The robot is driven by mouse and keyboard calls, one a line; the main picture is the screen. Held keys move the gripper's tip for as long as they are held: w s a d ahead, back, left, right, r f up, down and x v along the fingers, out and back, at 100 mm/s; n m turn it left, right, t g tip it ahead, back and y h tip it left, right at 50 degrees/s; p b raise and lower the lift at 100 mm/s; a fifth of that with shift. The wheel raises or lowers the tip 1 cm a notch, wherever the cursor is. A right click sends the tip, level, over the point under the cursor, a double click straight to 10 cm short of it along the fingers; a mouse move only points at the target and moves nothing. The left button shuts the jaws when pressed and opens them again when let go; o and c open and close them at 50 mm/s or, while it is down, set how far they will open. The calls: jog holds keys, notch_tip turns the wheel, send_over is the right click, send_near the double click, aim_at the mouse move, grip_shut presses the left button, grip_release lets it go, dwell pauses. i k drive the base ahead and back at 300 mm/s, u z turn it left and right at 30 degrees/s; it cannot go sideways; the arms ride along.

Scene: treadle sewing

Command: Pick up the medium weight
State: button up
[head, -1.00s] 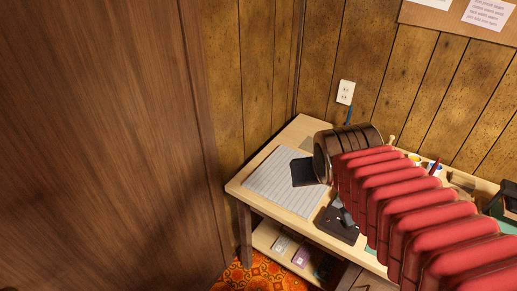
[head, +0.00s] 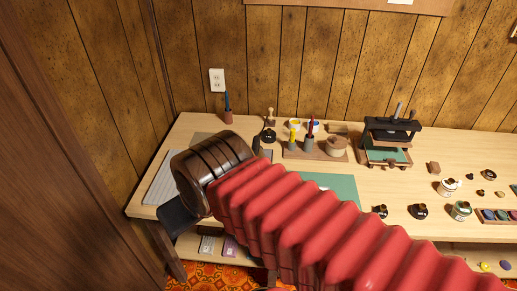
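I cannot tell for sure which thing is the medium weight. Several small dark round pieces lie at the right end of the table, among them a dark disc (head: 490,175) and a smaller dark piece (head: 480,192); they are too small to make out well. My gripper (head: 178,217) shows as a dark flat end at the lower left, past my ribbed brown wrist, over the table's left front edge. Its fingertips are not clear, and I see nothing held in it. My red arm hides part of the table's front and middle.
The wooden table (head: 335,181) stands against a panelled wall. A press (head: 390,135) stands at the back right. A tool tray (head: 315,151) holds upright handles. Dark bottles (head: 419,211) and jars (head: 461,210) stand at the front right. A green mat (head: 338,184) lies mid-table.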

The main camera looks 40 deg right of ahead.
aim_at(419, 211)
jog(key=z, duration=3.05)
